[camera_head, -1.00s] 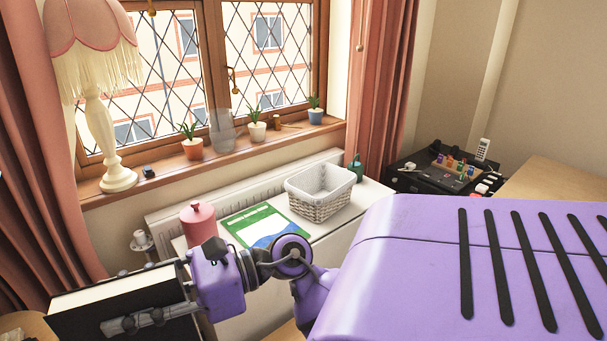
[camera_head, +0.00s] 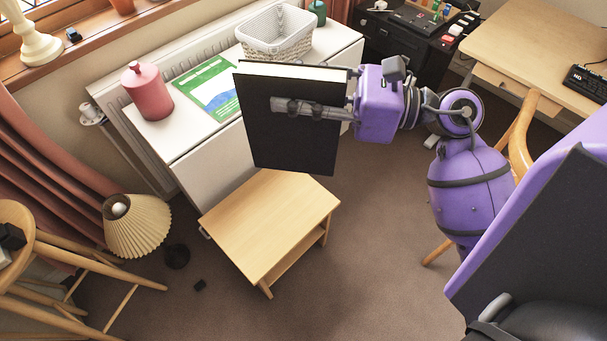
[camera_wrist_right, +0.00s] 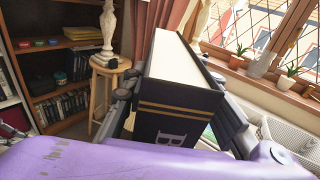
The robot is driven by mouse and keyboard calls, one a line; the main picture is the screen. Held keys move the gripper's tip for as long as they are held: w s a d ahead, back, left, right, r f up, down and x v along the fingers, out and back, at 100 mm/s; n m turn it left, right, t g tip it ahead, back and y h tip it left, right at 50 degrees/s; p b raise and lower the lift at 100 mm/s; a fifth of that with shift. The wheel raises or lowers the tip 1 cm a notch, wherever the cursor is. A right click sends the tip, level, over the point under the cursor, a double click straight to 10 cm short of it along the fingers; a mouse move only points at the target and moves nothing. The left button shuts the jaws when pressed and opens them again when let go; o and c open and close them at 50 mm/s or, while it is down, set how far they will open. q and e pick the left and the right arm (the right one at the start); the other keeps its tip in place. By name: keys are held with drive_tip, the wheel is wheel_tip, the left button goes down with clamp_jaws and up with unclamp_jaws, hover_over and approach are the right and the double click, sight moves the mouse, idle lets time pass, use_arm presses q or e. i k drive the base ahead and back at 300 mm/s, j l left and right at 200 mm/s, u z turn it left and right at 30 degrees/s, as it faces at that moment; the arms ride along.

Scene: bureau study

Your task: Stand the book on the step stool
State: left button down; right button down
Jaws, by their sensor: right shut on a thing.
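The book (camera_head: 293,135) is thick and black with pale pages. It is held upright in the head view, its page edges facing up. My right gripper (camera_head: 300,107) is shut on it from the right side, one finger showing across the cover. In the right wrist view the book (camera_wrist_right: 178,112) shows its dark spine with gold bands and a letter, between the fingers. The step stool (camera_head: 270,225) is light wood with a bare top and a lower step. The book appears above the stool's far edge, and its lower edge looks clear of the top. My left gripper is not in view.
A white cabinet (camera_head: 195,140) behind holds a pink canister (camera_head: 148,92), a green-white magazine (camera_head: 207,88) and a white basket (camera_head: 274,35). A pleated lampshade (camera_head: 137,225) and a round wooden stool (camera_head: 15,230) stand left. A desk (camera_head: 530,45) is at right. Carpet right of the step stool is clear.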

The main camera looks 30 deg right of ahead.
sight(247, 230)
drive_tip(key=j+z, duration=0.35)
drive_tip(key=k+j+z, duration=0.1)
drive_tip(key=z, duration=0.2)
drive_tip(key=k+j, duration=0.15)
drive_tip(key=j, duration=0.2)
drive_tip(key=k+j, duration=0.2)
drive_tip(key=j, duration=0.15)
drive_tip(key=i+j, duration=0.35)
drive_tip(key=j, duration=0.15)
